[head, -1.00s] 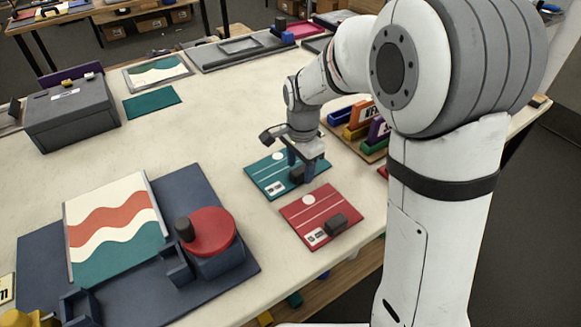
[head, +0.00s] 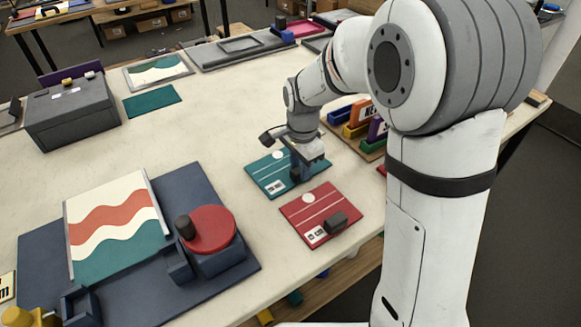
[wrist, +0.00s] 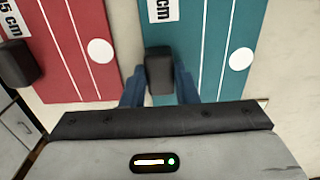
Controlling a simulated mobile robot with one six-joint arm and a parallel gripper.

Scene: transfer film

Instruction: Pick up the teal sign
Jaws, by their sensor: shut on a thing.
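The teal sign (head: 268,182) lies flat on the pale table, with white lines, a white dot and a small label. It also shows in the wrist view (wrist: 218,75). A dark block-shaped handle (wrist: 159,72) stands on it near one edge. My gripper (head: 303,172) is over the sign's right side, its blue fingers low at the handle. In the wrist view my gripper (wrist: 160,92) has one finger on each side of the handle and is shut on it. The sign appears to rest on the table; any small gap under it cannot be told.
A red sign (head: 322,214) with its own dark handle lies close in front of the teal one. A navy press with a red disc (head: 210,230) and a wavy print (head: 112,225) stands left. A grey box (head: 70,112) is at the back left. Coloured blocks stand in a rack (head: 372,150) behind my arm.

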